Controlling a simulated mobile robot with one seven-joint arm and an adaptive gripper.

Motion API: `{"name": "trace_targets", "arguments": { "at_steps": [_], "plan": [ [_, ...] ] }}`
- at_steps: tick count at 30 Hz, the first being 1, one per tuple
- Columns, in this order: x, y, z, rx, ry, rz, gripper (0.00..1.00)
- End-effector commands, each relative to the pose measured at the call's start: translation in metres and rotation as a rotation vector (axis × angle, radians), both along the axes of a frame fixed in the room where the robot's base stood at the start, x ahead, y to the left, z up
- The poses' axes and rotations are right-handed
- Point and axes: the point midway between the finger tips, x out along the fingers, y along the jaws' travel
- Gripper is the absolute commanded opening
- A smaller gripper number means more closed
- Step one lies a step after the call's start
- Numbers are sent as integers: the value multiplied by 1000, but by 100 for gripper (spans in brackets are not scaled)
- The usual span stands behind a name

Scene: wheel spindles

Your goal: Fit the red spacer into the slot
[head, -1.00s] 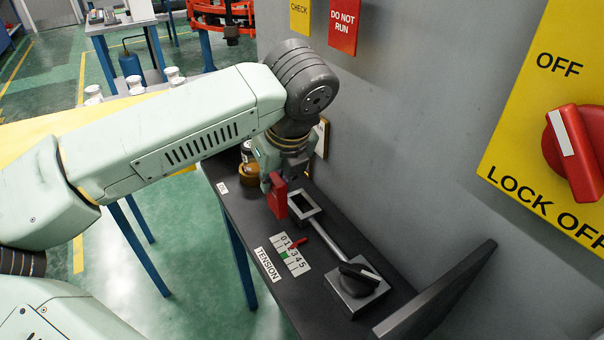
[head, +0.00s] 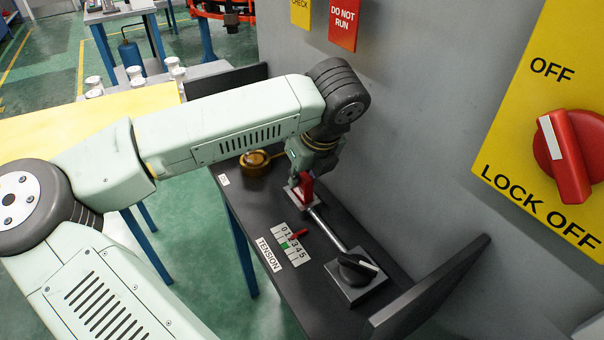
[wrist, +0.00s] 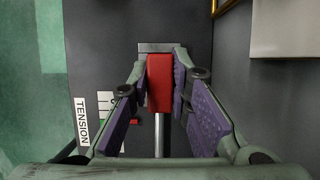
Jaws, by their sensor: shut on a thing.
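My gripper (head: 302,180) is shut on the red spacer (head: 306,188), and its fingers clasp both sides. The wrist view also shows the spacer (wrist: 160,84) upright in the picture between my two fingertips (wrist: 161,90). The slot is in a small light-grey frame (head: 292,194) on the dark bench. The spacer is at this frame and covers most of its opening. In the wrist view, the frame's far edge (wrist: 155,47) shows behind the spacer. I cannot tell whether the spacer's lower end is above the slot or inside it.
A metal rod (head: 328,231) runs from the frame to a black knob (head: 356,268) on a grey plate. A TENSION scale (head: 290,245) with a red pointer lies beside it. A brass-coloured round thing (head: 254,162) stands behind. The grey wall (head: 420,130) is close on the right.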

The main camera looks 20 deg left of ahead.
Motion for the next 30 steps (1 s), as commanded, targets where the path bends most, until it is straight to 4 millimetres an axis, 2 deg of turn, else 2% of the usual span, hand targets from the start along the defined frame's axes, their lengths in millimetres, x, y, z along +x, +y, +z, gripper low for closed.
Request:
{"name": "trace_targets", "arguments": {
  "at_steps": [4,5,13,25,30],
  "plan": [
    [0,0,-4,1,-1,1,0],
    [0,0,-3,0,0,1,19],
    [0,0,-3,0,0,0,37],
    [0,0,2,0,0,0,38],
    [-6,-7,26,3,-2,-1,38]
  ]
}}
